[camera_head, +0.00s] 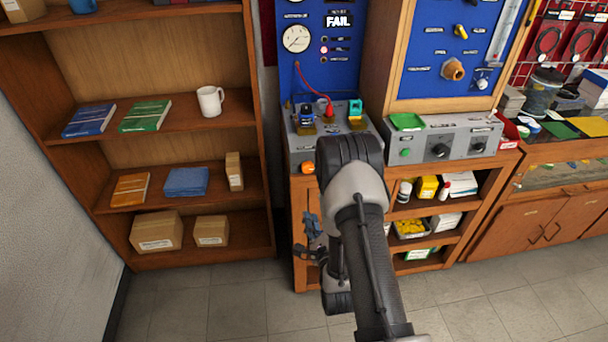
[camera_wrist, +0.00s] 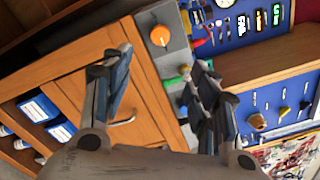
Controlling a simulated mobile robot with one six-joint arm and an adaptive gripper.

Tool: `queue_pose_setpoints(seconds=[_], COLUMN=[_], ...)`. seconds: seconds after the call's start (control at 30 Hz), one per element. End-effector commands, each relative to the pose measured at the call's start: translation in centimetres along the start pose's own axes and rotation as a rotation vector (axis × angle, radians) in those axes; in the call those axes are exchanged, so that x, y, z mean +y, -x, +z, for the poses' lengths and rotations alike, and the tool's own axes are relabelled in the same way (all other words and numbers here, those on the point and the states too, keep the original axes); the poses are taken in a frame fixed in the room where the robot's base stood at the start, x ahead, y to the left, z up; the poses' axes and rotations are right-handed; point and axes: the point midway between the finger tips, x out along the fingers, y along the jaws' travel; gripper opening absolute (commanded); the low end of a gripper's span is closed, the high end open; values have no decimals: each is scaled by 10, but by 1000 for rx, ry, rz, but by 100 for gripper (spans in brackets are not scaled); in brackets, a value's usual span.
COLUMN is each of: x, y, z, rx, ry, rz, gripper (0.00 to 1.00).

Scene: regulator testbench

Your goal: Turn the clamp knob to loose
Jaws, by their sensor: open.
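An orange round knob (camera_head: 308,168) sits at the left front of the grey testbench unit (camera_head: 296,140). It also shows in the wrist view (camera_wrist: 160,35), beyond and between my fingertips. I cannot read a label that confirms it as the clamp knob, nor its setting. My gripper (camera_head: 309,238) is in front of the cabinet, below the knob and apart from it. In the wrist view my gripper (camera_wrist: 160,62) has its two fingers spread with nothing between them. My arm hides part of the bench's front in the head view.
A blue gauge panel reading FAIL (camera_head: 339,21) stands behind the bench unit. A wooden shelf (camera_head: 190,130) stands left. The floor in front is clear.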

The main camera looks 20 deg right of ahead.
Motion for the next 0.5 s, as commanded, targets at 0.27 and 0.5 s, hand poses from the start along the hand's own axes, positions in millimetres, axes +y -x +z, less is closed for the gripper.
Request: queue_pose_setpoints(seconds=[0.27, 0.5], x=[-1, 0], y=[-55, -107], z=[1, 1], rx=[-5, -4], ry=[3, 3], rz=[-4, -3], gripper=[54, 54])
